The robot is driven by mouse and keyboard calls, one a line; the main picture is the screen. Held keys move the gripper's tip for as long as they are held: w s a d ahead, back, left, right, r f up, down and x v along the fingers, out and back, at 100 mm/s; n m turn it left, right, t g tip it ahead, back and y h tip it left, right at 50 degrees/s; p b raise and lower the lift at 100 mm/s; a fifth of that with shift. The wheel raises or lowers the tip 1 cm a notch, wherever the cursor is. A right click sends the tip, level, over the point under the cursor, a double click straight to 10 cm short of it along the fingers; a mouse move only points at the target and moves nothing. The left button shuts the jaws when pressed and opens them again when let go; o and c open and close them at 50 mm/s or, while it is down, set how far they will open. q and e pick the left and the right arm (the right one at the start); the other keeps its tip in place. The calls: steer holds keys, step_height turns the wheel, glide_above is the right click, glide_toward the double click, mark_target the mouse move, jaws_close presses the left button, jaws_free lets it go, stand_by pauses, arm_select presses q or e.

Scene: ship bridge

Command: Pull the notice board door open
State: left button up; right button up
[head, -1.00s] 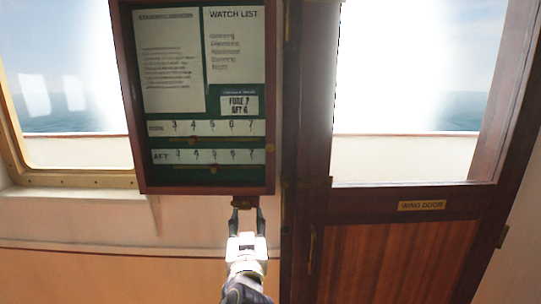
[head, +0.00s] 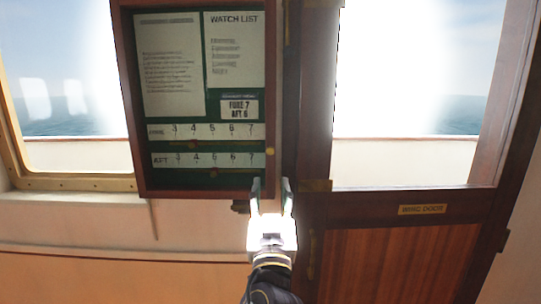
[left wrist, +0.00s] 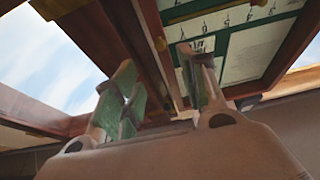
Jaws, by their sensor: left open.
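The notice board (head: 133,100) hangs on the wall as a dark wooden framed case with a green backing, a watch list and number scales; it looks shut. A small brass knob (head: 270,151) sits low on its right frame edge. My left gripper (head: 272,187) is open and empty, its fingers pointing up at the board's lower right corner, just below the knob. My right gripper is not in view.
A wooden wing door (head: 400,260) with a window and brass nameplate (head: 422,209) stands right of the board, behind a dark post (head: 311,100). A window (head: 60,80) is at left.

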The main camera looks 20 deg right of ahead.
arm_select(q)
steer(key=w, duration=0.1)
steer(key=p, duration=0.3)
glide_toward(270, 153)
steer(key=x, duration=0.4)
steer(key=shift+w+d+r, duration=0.1)
steer(key=shift+w+r, duration=0.1)
steer(key=shift+r, duration=0.05)
steer(key=shift+x, duration=1.65)
steer(key=shift+w+d+r+p, duration=0.2)
steer(key=shift+w+p, duration=0.2)
steer(key=shift+w, duration=0.25)
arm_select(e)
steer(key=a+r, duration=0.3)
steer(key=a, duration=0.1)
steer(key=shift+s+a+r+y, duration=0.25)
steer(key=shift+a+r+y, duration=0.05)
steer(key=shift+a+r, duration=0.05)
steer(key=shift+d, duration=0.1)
